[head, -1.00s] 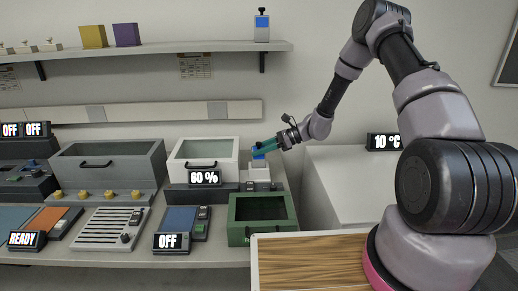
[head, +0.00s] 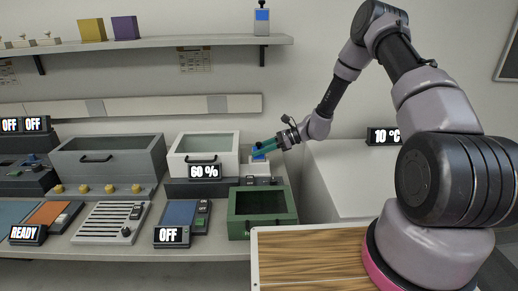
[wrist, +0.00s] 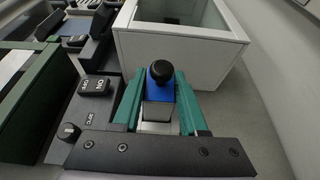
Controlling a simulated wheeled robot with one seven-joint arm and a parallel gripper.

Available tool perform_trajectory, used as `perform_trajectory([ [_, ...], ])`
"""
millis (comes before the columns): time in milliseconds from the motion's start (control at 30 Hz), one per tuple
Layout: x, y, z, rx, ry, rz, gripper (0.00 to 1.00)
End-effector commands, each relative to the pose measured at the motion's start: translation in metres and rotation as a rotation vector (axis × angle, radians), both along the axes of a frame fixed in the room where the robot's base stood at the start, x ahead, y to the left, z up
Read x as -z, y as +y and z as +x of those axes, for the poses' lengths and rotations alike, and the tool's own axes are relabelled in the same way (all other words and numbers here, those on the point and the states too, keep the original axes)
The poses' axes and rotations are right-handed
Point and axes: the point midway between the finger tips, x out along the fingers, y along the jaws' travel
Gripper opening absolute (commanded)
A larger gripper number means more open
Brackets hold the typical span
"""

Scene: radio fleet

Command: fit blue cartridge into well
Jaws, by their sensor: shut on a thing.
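The blue cartridge (wrist: 162,90), with a black knob on top, stands between the teal fingers of my gripper (wrist: 158,108) in the wrist view. My gripper is shut on it. In the head view my gripper (head: 265,150) reaches in from the right, with a little of the cartridge's blue showing around the fingers. A small white block (head: 259,168), likely the well, is directly below the cartridge at the right end of the bench. The fingers hide the cartridge's lower end, so I cannot tell how deep it sits.
A white lidded box (head: 203,150) with a 60 % display stands left of the block. A green open-topped box (head: 262,222) is in front. A similar blue-faced cartridge (head: 262,20) stands on the shelf. A white cabinet (head: 350,185) is to the right.

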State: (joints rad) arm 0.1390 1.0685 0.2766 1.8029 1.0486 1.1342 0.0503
Motion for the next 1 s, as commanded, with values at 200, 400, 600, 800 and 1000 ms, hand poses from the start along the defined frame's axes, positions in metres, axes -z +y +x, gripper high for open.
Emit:
perform_trajectory([
  [200,0.005,0.0,0.0,0.0,0.0,0.0,0.0],
  [400,0.007,0.0,0.0,0.0,0.0,0.0,0.77],
  [600,0.007,0.0,0.0,0.0,0.0,0.0,0.77],
  [800,0.004,-0.007,0.0,0.001,0.0,0.0,0.77],
  [1000,-0.01,-0.04,0.001,0.004,-0.002,-0.001,0.77],
])
